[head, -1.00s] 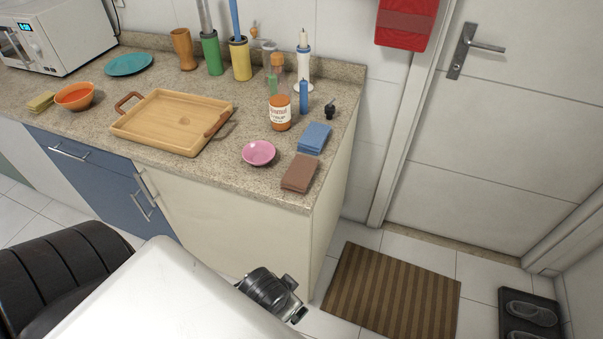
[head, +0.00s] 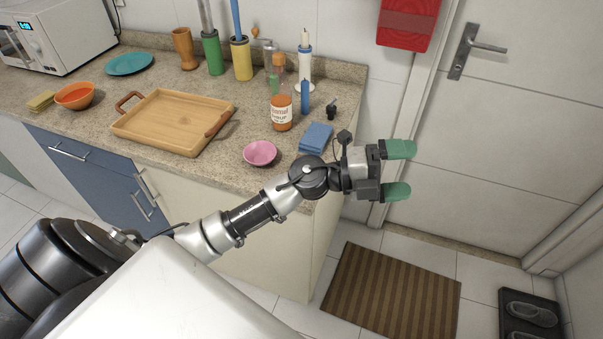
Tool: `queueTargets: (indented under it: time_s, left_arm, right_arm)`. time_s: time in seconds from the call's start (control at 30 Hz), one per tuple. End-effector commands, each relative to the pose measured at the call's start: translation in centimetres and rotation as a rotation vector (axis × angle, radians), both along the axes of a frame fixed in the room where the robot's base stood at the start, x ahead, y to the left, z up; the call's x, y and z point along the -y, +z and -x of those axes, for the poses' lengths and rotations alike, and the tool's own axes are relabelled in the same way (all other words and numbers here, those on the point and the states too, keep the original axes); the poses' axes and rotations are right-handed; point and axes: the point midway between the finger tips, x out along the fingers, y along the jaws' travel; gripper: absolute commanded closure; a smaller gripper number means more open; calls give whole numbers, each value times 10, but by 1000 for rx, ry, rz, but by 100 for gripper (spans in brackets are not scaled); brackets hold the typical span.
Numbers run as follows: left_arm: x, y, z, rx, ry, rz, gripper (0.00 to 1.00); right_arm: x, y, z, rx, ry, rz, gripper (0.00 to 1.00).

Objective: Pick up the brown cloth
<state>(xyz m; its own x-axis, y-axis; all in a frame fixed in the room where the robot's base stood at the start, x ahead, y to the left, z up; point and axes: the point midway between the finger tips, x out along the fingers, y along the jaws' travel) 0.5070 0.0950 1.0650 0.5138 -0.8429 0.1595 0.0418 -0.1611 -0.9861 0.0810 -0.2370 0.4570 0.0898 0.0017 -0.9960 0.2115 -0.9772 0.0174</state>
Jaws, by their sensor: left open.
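My left gripper (head: 399,170) has two green-tipped fingers spread apart with nothing between them. It points right, past the right end of the counter. The brown cloth is hidden behind my left arm's wrist in the head view. In the earlier view it lay folded at the counter's front right corner, just in front of the blue cloth (head: 316,138). My right gripper is not in view.
A pink bowl (head: 260,153) sits left of my left wrist. A syrup bottle (head: 281,108), a blue candle-like item (head: 305,97) and a wooden tray (head: 172,122) stand further back on the counter (head: 240,182). A striped mat (head: 391,290) lies on the floor.

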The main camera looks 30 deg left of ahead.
Motion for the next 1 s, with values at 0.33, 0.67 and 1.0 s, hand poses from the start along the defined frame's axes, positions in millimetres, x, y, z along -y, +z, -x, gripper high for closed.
queueTargets:
  time_s: [0.33, 0.67, 1.0]
  left_arm:
    - [-100, -72, -25, -184, -356, -1108, 1]
    - [-225, -54, -27, -596, -272, -1600, 1]
    - [-232, -97, -25, -630, -266, -1624, 1]
  right_arm:
    - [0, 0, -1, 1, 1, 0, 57]
    - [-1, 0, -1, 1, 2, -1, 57]
    - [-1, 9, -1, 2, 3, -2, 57]
